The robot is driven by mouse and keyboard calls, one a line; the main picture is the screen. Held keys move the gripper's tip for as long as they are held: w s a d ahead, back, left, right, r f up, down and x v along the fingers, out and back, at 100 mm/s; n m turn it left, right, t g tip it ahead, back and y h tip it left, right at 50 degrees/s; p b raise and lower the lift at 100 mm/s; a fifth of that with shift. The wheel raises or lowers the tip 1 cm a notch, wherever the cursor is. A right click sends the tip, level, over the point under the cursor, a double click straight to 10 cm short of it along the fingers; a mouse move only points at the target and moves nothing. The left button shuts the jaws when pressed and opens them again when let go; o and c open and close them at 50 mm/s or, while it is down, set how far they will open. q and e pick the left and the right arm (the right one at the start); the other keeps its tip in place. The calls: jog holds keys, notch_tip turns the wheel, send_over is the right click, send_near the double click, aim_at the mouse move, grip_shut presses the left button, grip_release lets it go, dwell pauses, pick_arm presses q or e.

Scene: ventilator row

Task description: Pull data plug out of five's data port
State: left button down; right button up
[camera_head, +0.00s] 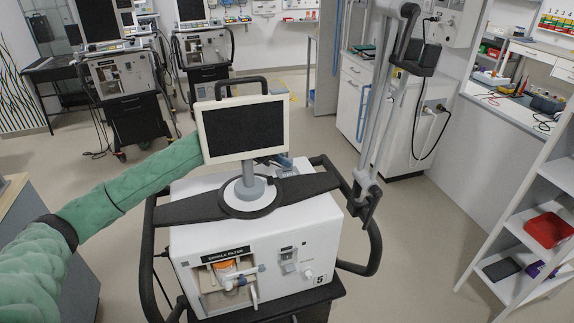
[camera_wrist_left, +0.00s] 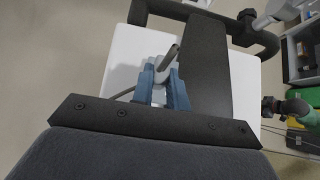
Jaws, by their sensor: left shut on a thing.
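The ventilator marked 5 (camera_head: 285,290) stands in the middle of the head view, with its monitor (camera_head: 243,130) on top. My left arm passes behind the monitor, and part of my left gripper (camera_head: 281,162) shows at the monitor's right edge. In the left wrist view, the blue fingers of my left gripper (camera_wrist_left: 164,88) are shut on the grey data plug (camera_wrist_left: 163,68), above the ventilator's white top. A dark cable (camera_wrist_left: 124,94) runs off to the left of the fingers. The data port is hidden, so I cannot tell whether the plug is seated. My right gripper is not in view.
A dark bar (camera_head: 180,211) crosses the ventilator's top, and a black side handle (camera_head: 375,245) stands at its right. Other ventilators (camera_head: 122,78) stand at the back left. A white shelf (camera_head: 530,215) is at the right.

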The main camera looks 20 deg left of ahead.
pick_arm(q)
jog(key=shift+r, duration=0.25)
jog(key=shift+r+p, duration=0.45)
jog(key=shift+r, duration=1.75)
